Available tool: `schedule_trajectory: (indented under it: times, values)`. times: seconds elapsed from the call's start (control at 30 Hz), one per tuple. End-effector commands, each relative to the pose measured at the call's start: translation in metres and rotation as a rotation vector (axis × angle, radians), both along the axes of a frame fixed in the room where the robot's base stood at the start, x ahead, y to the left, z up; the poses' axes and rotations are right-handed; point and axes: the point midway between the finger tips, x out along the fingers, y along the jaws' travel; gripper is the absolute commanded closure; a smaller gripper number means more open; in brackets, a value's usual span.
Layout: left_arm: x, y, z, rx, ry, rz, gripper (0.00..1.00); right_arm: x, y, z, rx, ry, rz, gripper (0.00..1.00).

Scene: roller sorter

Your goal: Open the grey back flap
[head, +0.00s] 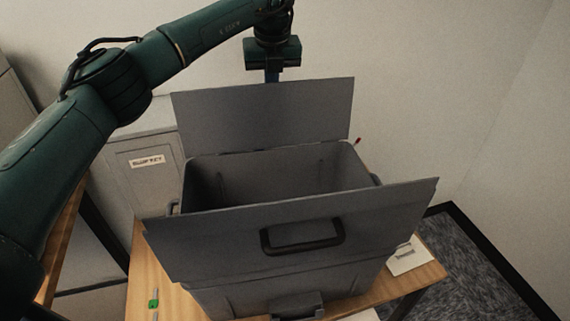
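The grey box (266,206) stands on a wooden table and its top is open, with the inside in view. The grey back flap (263,118) stands up at the far side, raised clear of the opening. The front flap (385,222), with a black handle (302,236), is swung out toward me. My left gripper (271,76) points down at the flap's top edge, slightly behind it. Its fingertips are hidden by the flap, so I cannot tell whether they touch it or are open. My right gripper is out of view.
The wooden table (147,262) shows around the box, with a small green item (153,303) at the left and a white plate-like item (408,256) at the right. A pale cabinet (148,183) stands behind at the left. Walls close off the back and right.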

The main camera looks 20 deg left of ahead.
Motion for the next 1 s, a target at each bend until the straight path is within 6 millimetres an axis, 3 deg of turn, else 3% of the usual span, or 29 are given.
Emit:
schedule_trajectory:
  times: [0.77,1.0]
  values:
    - [-0.002,-0.001,-0.001,0.001,-0.002,0.001,1.00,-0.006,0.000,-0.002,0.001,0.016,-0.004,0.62]
    - [-0.009,-0.005,0.032,0.000,-0.007,0.000,1.00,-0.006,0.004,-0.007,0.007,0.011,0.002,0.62]
